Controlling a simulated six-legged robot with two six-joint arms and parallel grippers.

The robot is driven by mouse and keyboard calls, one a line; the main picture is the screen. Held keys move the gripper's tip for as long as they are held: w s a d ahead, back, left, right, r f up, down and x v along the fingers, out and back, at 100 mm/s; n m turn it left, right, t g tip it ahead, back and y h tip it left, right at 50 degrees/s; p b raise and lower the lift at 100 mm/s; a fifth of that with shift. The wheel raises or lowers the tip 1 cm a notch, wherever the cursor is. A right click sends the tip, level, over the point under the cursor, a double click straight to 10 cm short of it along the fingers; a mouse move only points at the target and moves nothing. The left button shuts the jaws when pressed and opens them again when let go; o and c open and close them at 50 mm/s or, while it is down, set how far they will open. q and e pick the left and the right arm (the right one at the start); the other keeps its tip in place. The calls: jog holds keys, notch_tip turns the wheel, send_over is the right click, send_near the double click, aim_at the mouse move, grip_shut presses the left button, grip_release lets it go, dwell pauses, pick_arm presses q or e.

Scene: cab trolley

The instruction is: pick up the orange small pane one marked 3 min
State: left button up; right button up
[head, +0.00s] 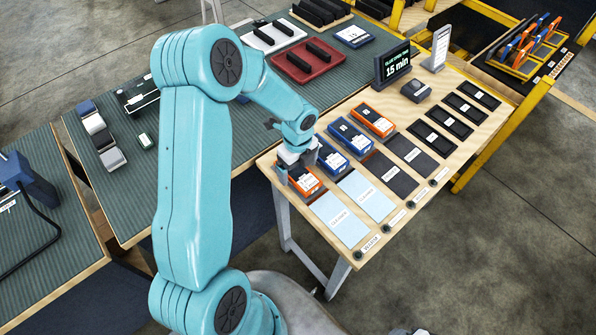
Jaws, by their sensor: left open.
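An orange device (305,181) with a white label lies at the near left end of the row on the wooden table (490,128). My left gripper (293,168) is open, right at its far left end, and covers part of it. I cannot tell whether the fingers touch it. A second orange device (374,120) lies at the far end of the same row. Two blue devices (332,156) lie between the two orange ones. The labels are too small to read. My right gripper is out of view.
Light blue cards (340,218) and dark pads (393,175) lie right of the devices. A display (394,66) reading 15 min and a white sign (437,48) stand at the back. A red tray (303,62) sits on the green bench. Yellow rails (500,138) run along the right.

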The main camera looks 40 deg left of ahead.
pick_arm(q)
jog(key=shift+f, duration=0.75)
jog(key=shift+r, duration=0.1)
jog(key=c, duration=1.3)
